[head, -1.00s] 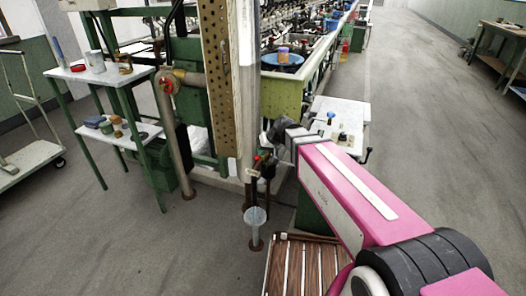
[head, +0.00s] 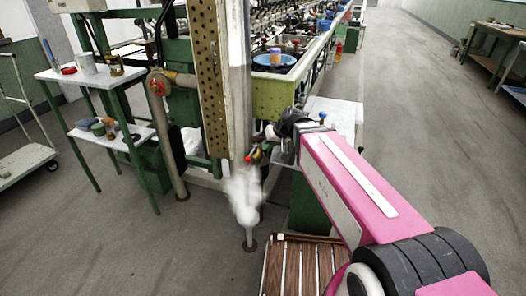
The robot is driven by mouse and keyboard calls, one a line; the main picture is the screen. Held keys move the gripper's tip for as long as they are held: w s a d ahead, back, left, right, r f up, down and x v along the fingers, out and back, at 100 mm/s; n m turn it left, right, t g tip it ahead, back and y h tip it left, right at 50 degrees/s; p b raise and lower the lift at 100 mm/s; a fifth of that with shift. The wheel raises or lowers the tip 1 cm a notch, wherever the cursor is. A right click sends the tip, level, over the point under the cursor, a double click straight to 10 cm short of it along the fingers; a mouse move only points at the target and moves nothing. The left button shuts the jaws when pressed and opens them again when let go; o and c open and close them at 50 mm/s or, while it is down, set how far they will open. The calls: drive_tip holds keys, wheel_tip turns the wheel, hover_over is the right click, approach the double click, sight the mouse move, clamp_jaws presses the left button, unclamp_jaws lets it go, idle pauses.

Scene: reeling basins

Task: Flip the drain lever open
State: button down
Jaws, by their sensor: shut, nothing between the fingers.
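The drain lever is a small red-tipped part (head: 249,158) at a yellow and dark valve, low beside the pale upright post. My gripper (head: 268,135), dark and partly hidden by its own wrist, is shut and empty just above and to the right of the valve. I cannot tell whether it touches the lever. A white plume (head: 243,195), like steam or water, comes down from below the valve. It covers much of the drain pipe (head: 249,238) standing on the floor beneath.
A green trough (head: 282,92) runs back behind my gripper, with a blue basin (head: 276,60) in it. A red-wheeled valve (head: 157,88) and a white-topped side table (head: 88,74) are at left. A slatted wooden platform (head: 290,268) lies in front.

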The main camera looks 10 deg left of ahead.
drive_tip(key=shift+s+a+v, duration=0.1)
drive_tip(key=shift+s+v, duration=0.05)
drive_tip(key=shift+v, duration=0.7)
drive_tip(key=shift+s+a+v, duration=0.15)
drive_tip(key=shift+v, duration=0.65)
drive_tip(key=s+d+f+m+h, duration=0.1)
drive_tip(key=d+f+m+h, duration=0.1)
drive_tip(key=d+f, duration=0.3)
drive_tip(key=s+d+f+m+g+h, duration=0.1)
drive_tip(key=d+f, duration=0.5)
drive_tip(key=d, duration=0.7)
drive_tip(key=s+d+f+m+g+h, duration=0.1)
drive_tip(key=s+d+f+m+h, duration=0.1)
drive_tip(key=d+f, duration=0.4)
drive_tip(key=d+h, duration=0.1)
drive_tip(key=d, duration=0.2)
drive_tip(key=shift+f+m+h, duration=0.2)
drive_tip(key=shift+m+h, duration=0.1)
